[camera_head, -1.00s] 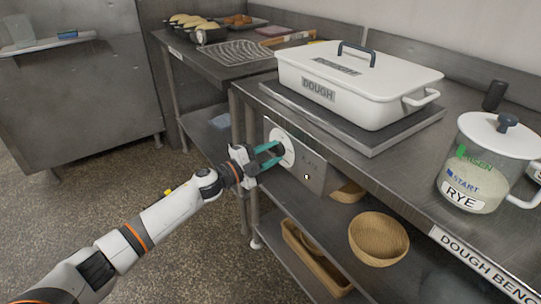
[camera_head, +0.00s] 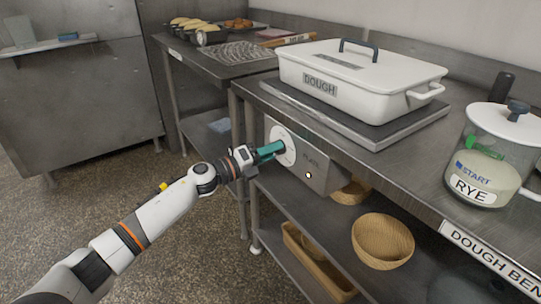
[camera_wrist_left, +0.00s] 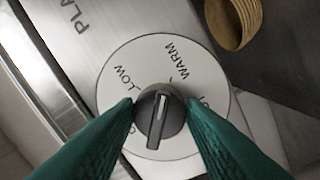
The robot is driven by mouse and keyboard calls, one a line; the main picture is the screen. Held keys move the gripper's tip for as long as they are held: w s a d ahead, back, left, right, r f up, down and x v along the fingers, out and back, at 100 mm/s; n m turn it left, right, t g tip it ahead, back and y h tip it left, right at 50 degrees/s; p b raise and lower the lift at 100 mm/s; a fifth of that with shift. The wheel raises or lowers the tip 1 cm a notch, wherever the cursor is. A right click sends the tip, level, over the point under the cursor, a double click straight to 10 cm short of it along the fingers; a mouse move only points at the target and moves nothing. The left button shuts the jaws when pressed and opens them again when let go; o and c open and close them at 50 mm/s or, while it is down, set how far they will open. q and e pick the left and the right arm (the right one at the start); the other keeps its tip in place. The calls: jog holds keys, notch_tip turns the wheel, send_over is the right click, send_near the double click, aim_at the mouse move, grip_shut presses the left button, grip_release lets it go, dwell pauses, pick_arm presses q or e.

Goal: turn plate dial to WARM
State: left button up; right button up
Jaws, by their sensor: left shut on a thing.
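The plate dial is a dark grey knob (camera_wrist_left: 158,115) on a round white face (camera_wrist_left: 120,95). The face reads LOW at upper left and WARM at upper right; other labels are partly hidden by my fingers. The knob's white line points up in the wrist view, between LOW and WARM. My left gripper (camera_wrist_left: 159,112) is shut on the knob, a teal finger on each side. In the head view my left gripper (camera_head: 275,150) reaches the white dial face (camera_head: 283,158) on the metal plate control box (camera_head: 318,172) under the bench. My right gripper is not in view.
A white DOUGH container (camera_head: 365,85) stands on a flat plate (camera_head: 390,135) on the bench. A RYE jar (camera_head: 490,165) stands at the right. Baskets (camera_head: 383,240) sit on the lower shelf. Open floor (camera_head: 130,180) lies at the left.

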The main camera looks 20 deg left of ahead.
pick_arm(q)
jog(key=shift+f+m, duration=0.1)
jog(key=shift+m, duration=0.8)
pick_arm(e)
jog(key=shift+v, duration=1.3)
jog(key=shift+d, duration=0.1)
pick_arm(q)
jog(key=o, duration=1)
jog(key=v, duration=1.2)
jog(key=shift+b, duration=0.3)
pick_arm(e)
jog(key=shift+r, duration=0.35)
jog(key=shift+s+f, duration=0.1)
